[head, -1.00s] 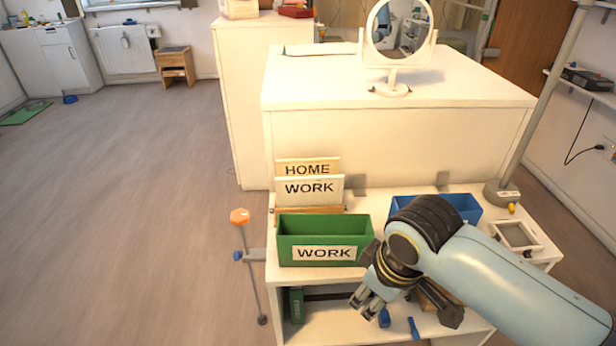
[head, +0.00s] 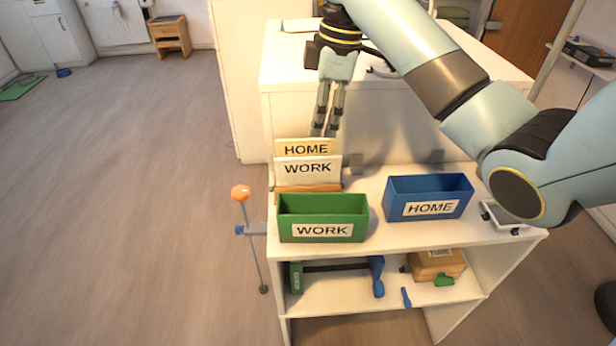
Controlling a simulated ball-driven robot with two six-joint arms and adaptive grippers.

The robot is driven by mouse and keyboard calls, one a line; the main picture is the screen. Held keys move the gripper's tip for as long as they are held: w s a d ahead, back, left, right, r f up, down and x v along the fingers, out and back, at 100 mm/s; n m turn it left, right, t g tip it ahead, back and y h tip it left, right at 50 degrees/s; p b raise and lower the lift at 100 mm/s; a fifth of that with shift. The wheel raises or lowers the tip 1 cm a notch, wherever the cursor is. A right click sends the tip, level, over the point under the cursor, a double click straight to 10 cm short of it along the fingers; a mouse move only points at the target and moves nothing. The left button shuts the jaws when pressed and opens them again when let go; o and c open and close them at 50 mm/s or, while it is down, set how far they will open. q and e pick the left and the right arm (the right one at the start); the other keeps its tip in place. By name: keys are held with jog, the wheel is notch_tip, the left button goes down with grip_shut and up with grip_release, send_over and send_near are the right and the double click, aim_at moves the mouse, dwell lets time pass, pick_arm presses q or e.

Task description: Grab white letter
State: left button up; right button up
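A white letter (head: 308,171) marked WORK stands upright in a wooden holder (head: 307,189) at the back left of the white shelf top. A cream letter (head: 305,149) marked HOME stands just behind it, its lower part hidden. My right gripper (head: 324,132) points down just above and behind the letters, near their right half. Its fingers look close together and I cannot see whether a gap remains between the tips. No letter is visibly held. My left gripper is out of view.
A green bin (head: 323,206) marked WORK stands in front of the letters. A blue bin (head: 428,190) marked HOME is to its right. A white cabinet (head: 395,100) rises behind. The lower shelf (head: 340,298) holds small items. An orange-topped rod (head: 240,192) stands at left.

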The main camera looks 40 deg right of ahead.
aim_at(308, 158)
jog(key=f, duration=0.4)
jog(key=shift+w+a+f, duration=0.25)
jog(key=shift+a+f, duration=0.1)
jog(key=f, duration=0.1)
jog(key=a+f, duration=0.1)
jog(key=f, duration=0.1)
jog(key=w+f, duration=0.1)
jog(key=f, duration=0.1)
jog(key=shift+w+a+f+b, duration=0.1)
jog(key=shift+a+f+b, duration=0.1)
jog(key=shift+b, duration=0.1)
grip_shut()
